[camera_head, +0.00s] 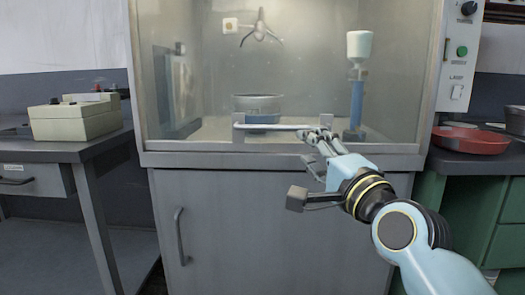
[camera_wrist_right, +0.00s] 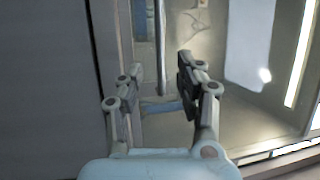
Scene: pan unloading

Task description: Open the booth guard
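The booth guard (camera_head: 310,85) is a clear pane across the front of the grey booth, and it looks down and closed. Its handle is a pale horizontal bar (camera_head: 270,127) with a bracket near each end, low on the pane. My right gripper (camera_head: 319,134) is at the bar's right end. In the right wrist view the bar (camera_wrist_right: 160,45) runs upright between the two fingers. The fingers (camera_wrist_right: 158,80) are open, with a gap on each side of the bar. No contact shows. My left gripper is not in view.
Behind the pane stand a metal pan (camera_head: 258,103) and a blue post with a white top (camera_head: 357,95). A grey cupboard (camera_head: 260,220) is under the booth. A side table with a beige box (camera_head: 75,120) is at left; a red dish (camera_head: 470,139) is at right.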

